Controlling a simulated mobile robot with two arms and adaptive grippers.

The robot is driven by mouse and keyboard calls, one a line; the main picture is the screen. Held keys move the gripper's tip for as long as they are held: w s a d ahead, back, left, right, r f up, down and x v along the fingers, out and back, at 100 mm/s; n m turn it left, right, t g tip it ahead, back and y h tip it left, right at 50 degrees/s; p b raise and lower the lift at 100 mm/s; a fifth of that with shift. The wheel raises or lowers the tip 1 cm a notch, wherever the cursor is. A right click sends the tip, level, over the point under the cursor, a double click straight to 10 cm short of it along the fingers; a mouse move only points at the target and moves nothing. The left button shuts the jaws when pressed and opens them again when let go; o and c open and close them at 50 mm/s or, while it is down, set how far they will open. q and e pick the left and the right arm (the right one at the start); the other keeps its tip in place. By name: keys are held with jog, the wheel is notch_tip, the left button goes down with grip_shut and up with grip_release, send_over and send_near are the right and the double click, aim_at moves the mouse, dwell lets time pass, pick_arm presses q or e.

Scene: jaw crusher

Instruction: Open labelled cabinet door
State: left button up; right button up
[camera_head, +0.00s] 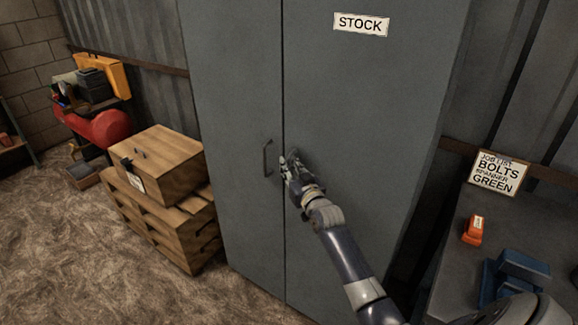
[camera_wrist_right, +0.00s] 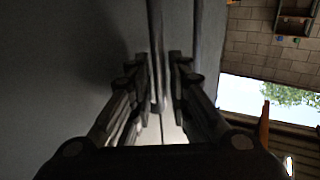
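A tall grey two-door cabinet stands in the middle of the head view. Its right door (camera_head: 365,110) bears a white STOCK label (camera_head: 361,24), and its left door (camera_head: 236,90) has a vertical bar handle (camera_head: 267,158). Both doors look closed. My right gripper (camera_head: 288,164) is at the right door near the seam and hides that door's handle. In the right wrist view, the fingers (camera_wrist_right: 160,75) are apart, with a vertical bar (camera_wrist_right: 156,45) between them. A gap shows beside the bar; contact cannot be told. My left gripper is not in view.
Wooden crates (camera_head: 160,165) stand left of the cabinet, close to the left door. A dark bench (camera_head: 455,275) at right holds an orange item (camera_head: 473,229) and blue parts (camera_head: 515,272). The floor (camera_head: 110,270) at front left is clear.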

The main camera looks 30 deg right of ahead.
jog(key=shift+w, duration=0.3)
grip_shut()
jog(key=shift+s, duration=0.1)
